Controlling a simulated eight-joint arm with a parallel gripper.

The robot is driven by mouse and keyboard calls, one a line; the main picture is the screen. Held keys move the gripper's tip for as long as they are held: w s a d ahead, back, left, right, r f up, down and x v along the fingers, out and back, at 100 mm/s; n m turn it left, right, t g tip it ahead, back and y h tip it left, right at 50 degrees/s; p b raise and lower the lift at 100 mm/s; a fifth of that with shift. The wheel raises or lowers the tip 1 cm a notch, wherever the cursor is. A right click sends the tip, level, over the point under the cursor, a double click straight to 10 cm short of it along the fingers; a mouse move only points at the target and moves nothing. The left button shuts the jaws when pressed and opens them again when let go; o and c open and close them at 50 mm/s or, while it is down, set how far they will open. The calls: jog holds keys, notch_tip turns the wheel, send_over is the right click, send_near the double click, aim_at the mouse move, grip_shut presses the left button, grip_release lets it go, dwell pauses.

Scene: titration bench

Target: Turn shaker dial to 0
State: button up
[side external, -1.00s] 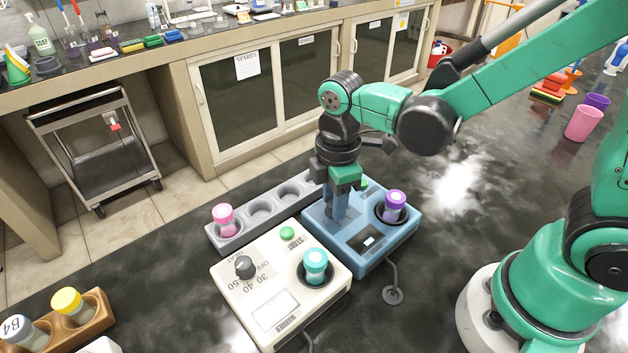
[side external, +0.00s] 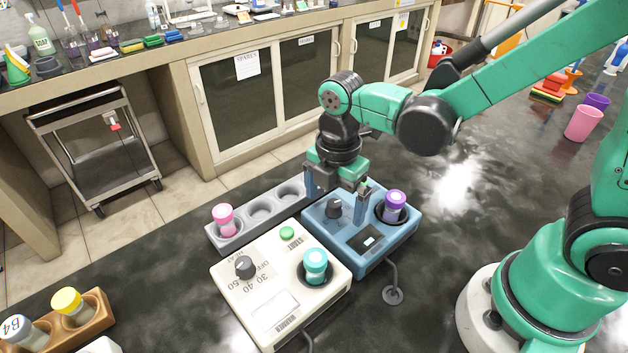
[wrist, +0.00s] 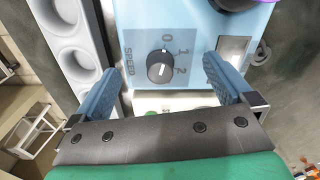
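The shaker (side external: 385,243) is the blue box on the dark bench, with its black dial (side external: 334,208) on top. In the wrist view the dial (wrist: 160,66) sits beside the word SPEED and the numbers 0, 1 and 2. Its white mark appears to point up, roughly toward the 0; the exact alignment is hard to tell. My gripper (side external: 337,203) is open, its blue fingers apart on either side of the dial and not touching it. In the wrist view both fingers of my gripper (wrist: 160,66) are spread wide and empty.
A purple-capped vial (side external: 395,206) stands in the shaker's holder. The cream heater box (side external: 225,277) with a teal-capped vial (side external: 315,265) is just in front. A grey rack (side external: 250,224) with a pink vial (side external: 224,219) lies to the left.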

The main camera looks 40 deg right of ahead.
aim_at(334, 203)
jog(key=shift+r, duration=3.5)
jog(key=d+m+t, duration=0.3)
jog(key=m, duration=0.7)
jog(key=s+d+r+m+t, duration=0.1)
jog(key=d+m+t, duration=0.2)
jog(key=m, duration=0.7)
jog(key=shift+s+d+r+t, duration=0.3)
jog(key=shift+t, duration=0.3)
